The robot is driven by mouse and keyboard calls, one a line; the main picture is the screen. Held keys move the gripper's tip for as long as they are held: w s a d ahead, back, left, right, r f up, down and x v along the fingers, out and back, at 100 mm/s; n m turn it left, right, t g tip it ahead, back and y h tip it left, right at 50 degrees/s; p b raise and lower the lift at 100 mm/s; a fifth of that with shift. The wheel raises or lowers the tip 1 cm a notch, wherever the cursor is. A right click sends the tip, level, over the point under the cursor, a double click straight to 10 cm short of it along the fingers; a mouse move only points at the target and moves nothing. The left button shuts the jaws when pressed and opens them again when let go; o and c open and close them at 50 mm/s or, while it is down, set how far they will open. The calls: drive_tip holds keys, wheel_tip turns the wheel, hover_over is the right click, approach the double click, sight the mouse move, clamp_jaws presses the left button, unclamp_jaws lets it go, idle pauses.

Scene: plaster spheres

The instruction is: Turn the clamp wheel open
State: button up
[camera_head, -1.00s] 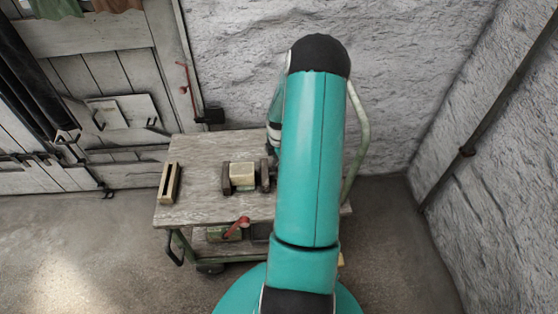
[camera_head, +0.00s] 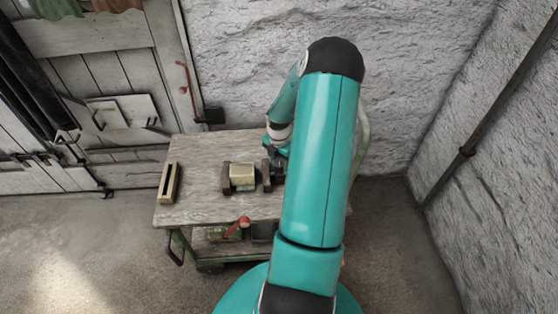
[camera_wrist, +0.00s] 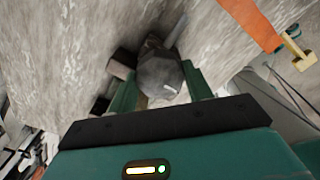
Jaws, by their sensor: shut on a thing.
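A clamp with dark jaws (camera_head: 267,176) lies on the cart top in the head view, with a pale block (camera_head: 241,172) between its jaws. Its wheel end is at the right, partly covered by my arm. In the wrist view the clamp wheel (camera_wrist: 160,77) is a dark grey faceted knob between the two green fingers of my gripper (camera_wrist: 162,88). The fingers are shut on the wheel, one on each side. A grey bar (camera_wrist: 177,30) sticks out beyond the wheel. In the head view my fingertips are hidden behind my arm.
The clamp stands on a worn wooden cart (camera_head: 200,198). A slotted wooden piece (camera_head: 170,184) lies at its left edge. A red-handled tool (camera_head: 240,224) is on the shelf below. Rough walls close the back and right; a plank door (camera_head: 105,70) stands at the left.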

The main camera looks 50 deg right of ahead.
sight(279, 161)
drive_tip(key=o, duration=1)
drive_tip(key=shift+c, duration=0.2)
drive_tip(key=shift+r, duration=0.1)
wheel_tip(279, 161, up, 14)
drive_tip(key=shift+f, duration=0.2)
